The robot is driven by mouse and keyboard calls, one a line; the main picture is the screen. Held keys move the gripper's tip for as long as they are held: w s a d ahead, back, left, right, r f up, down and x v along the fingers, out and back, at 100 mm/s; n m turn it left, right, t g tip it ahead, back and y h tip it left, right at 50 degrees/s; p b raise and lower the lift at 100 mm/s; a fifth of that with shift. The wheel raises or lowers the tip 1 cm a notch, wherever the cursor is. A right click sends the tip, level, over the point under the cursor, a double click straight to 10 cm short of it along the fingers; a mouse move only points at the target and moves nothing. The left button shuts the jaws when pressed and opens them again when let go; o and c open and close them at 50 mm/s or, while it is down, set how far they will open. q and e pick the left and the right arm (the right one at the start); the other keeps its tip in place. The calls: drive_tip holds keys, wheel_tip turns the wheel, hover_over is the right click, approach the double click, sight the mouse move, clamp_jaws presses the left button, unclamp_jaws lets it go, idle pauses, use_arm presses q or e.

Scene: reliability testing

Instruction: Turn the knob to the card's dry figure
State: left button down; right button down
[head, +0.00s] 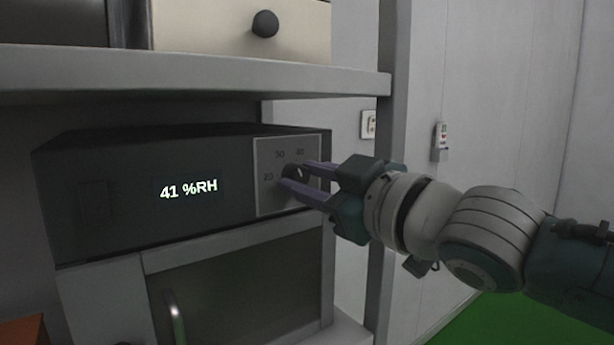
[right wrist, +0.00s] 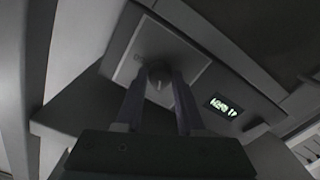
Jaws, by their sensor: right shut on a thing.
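The dark knob (head: 296,174) sits on a light dial plate (head: 268,197) at the right of a dark unit's front. The figures 20, 30 and 40 show around it; other marks are hidden by my gripper. The unit's display (head: 189,189) reads 41 %RH. My right gripper (head: 296,177) is shut on the knob, with a purple finger on either side. In the right wrist view the knob (right wrist: 158,72) sits between the fingertips, with a pale pointer mark on it. I cannot make out a card with a dry figure. My left gripper is not in view.
A grey shelf (head: 200,76) runs above the dark unit (head: 110,200). A cabinet with a dark window (head: 240,280) and a handle (head: 175,318) stands below. A grey post (head: 386,200) rises just behind my right gripper. A small device (head: 441,136) hangs on the wall.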

drive_tip(key=shift+n, duration=0.3)
idle(0.4)
drive_tip(key=c, duration=0.5)
unclamp_jaws()
drive_tip(key=v, duration=1)
